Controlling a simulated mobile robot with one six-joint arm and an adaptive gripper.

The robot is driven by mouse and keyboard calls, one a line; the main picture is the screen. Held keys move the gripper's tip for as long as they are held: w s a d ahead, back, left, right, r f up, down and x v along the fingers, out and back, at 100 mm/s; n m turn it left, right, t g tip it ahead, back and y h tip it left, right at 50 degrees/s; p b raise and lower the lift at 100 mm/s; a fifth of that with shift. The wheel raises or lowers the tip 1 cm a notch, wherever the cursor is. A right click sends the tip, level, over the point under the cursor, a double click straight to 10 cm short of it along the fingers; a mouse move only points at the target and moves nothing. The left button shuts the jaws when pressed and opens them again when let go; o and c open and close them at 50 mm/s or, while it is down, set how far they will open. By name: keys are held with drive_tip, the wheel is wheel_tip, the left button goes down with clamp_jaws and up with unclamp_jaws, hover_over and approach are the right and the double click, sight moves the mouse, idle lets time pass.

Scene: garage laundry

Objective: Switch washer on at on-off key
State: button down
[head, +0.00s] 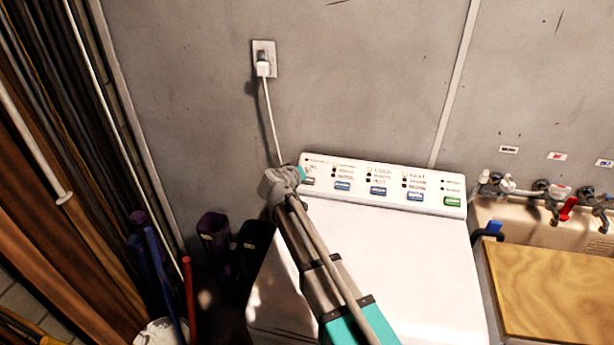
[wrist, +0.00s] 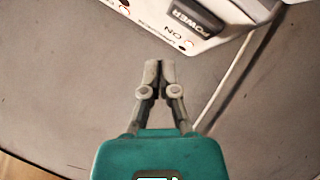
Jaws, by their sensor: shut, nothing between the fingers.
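The white washer (head: 400,260) stands against the wall, with its control panel (head: 330,160) along the back. In the wrist view, a dark grey key marked POWER (wrist: 195,18) sits near the panel's end, with "ON" printed beside it. A partly hidden key (head: 308,181) shows at the panel's left end in the head view. My gripper (wrist: 157,68) is shut and empty. In the wrist view its fingertips appear below the POWER key, apart from it in the picture. In the head view my gripper (head: 302,174) is at the panel's left end; its fingertips are hard to make out.
Several blue keys (head: 342,186) and a green key (head: 453,201) line the panel. A white cord (head: 270,115) runs from the wall outlet (head: 263,58) behind the washer. Taps (head: 541,186) and a wooden board (head: 555,290) are at right. Dark containers (head: 214,240) and poles crowd the left.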

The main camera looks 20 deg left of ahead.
drive_tip(key=shift+s+r+p, duration=0.3)
drive_tip(key=shift+r+p, duration=0.2)
drive_tip(key=shift+r, duration=0.2)
drive_tip(key=shift+r, duration=0.1)
idle(0.4)
wheel_tip(320, 180, up, 9)
drive_tip(key=p, duration=0.9)
drive_tip(key=shift+r, duration=0.2)
drive_tip(key=shift+r+p, duration=0.15)
drive_tip(key=shift+p, duration=0.3)
